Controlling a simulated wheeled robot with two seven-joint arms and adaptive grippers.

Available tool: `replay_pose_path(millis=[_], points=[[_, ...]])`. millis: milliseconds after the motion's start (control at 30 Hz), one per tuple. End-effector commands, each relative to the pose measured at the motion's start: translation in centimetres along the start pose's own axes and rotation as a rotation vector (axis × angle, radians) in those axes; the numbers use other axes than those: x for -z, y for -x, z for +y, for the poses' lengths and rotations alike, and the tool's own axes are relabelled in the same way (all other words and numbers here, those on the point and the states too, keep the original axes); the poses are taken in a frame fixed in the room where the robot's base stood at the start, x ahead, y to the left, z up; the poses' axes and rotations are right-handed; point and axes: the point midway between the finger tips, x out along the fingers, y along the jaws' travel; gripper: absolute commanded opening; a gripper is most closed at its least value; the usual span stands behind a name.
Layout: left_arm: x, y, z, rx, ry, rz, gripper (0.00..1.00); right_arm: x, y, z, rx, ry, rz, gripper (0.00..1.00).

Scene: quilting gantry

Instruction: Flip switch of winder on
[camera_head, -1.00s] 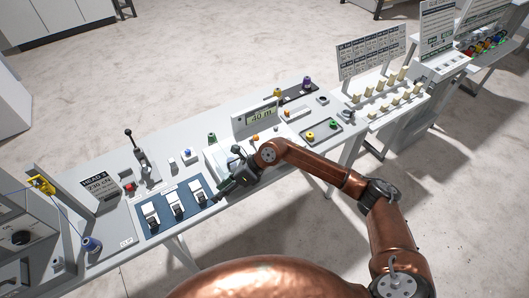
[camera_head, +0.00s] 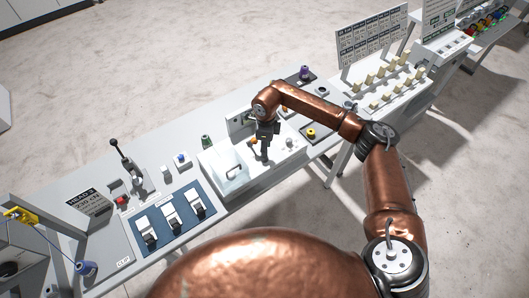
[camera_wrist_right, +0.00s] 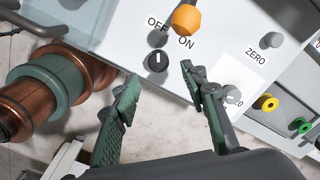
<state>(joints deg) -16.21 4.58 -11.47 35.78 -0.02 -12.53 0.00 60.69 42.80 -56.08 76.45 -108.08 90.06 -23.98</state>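The winder (camera_head: 222,178) is a white box on the long grey table in the head view. In the right wrist view its switch (camera_wrist_right: 157,62) is a small round black knob with a white mark, beside the printed words OFF and ON. The mark points up the picture, roughly toward OFF. My right gripper (camera_wrist_right: 160,78) is open and empty, its green-padded fingers spread on either side just below the knob, apparently not touching it. In the head view the right gripper (camera_head: 264,156) points down over the winder and hides the switch. My left gripper is not in view.
An orange knob (camera_wrist_right: 186,18) sits close beyond the switch, and a grey ZERO knob (camera_wrist_right: 271,40) is to its right. A blue panel with white switches (camera_head: 172,214) lies left of the winder. A tray with a yellow spool (camera_head: 311,133) is to the right.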

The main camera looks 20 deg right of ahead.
Motion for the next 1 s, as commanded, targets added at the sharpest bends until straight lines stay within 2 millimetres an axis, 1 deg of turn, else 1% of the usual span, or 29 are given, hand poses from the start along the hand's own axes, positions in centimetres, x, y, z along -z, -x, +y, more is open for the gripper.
replay_pose_path(millis=[33,133,200,267,367,533,633,733,867,1000], points=[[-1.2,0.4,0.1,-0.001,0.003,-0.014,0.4,-0.2,-0.8,0.1,-0.005,0.001,0.0,0.4],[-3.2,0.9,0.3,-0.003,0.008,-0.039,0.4,-0.3,-2.5,0.0,-0.005,0.001,0.0,0.4],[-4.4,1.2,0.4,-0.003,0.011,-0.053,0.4,-0.4,-3.5,0.1,-0.006,0.003,0.0,0.4],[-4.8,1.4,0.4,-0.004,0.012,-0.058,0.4,-0.3,-4.3,0.0,-0.004,0.001,0.0,0.4],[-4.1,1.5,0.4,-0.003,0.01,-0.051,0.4,-0.2,-5.2,0.0,-0.004,0.0,-0.001,0.4],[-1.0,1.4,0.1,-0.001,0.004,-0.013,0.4,-0.2,-5.7,-0.1,-0.003,0.0,-0.002,0.4],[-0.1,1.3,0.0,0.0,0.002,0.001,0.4,-0.1,-5.8,-0.1,-0.002,-0.002,-0.002,0.4],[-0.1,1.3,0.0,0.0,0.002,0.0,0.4,-0.1,-5.8,-0.1,-0.002,-0.002,-0.002,0.39],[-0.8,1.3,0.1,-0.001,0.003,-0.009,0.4,-0.1,-5.7,-0.1,-0.002,-0.002,-0.002,0.3],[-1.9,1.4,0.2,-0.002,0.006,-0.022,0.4,-0.1,-5.7,-0.1,-0.003,-0.002,-0.002,0.21]])
